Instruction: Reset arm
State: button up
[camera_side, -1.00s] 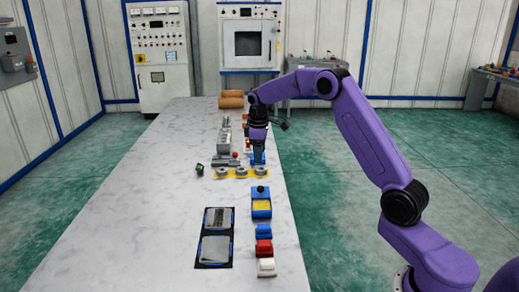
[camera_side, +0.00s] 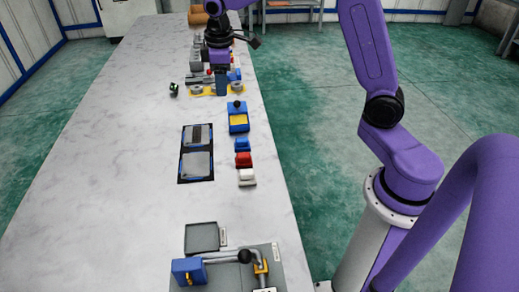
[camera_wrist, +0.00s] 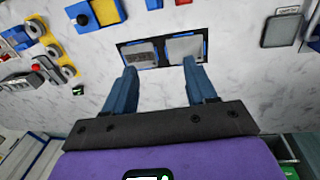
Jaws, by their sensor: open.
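My gripper (camera_side: 221,90) hangs over the marble table in the side view, in front of the yellow strip with grey rings (camera_side: 196,91) and partly hiding it. Beyond the fingertips in that view lies a black mat with two grey plates (camera_wrist: 185,48). The upper part of my arm runs out of the top of the side view.
A blue box with a yellow panel (camera_side: 238,121), a blue block (camera_side: 242,145), a red block (camera_side: 243,160) and a white block (camera_side: 247,178) line the table's right side. A grey tray (camera_side: 202,237) and a blue-ended fixture (camera_side: 188,271) stand nearest. The table's left side is clear.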

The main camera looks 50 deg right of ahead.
jog(key=s+a+n+y, duration=0.1)
jog(key=s+a, duration=0.3)
jog(key=s, duration=0.5)
jog(key=s+a+n, duration=0.1)
jog(key=s+a, duration=0.2)
jog(key=s, duration=0.6)
jog(key=s+d+f+n, duration=0.1)
jog(key=s, duration=0.7)
jog(key=s+d+n+g, duration=0.1)
jog(key=s+d, duration=0.1)
jog(key=s, duration=0.5)
jog(key=shift+s+f, duration=0.35)
jog(key=shift+s, duration=0.05)
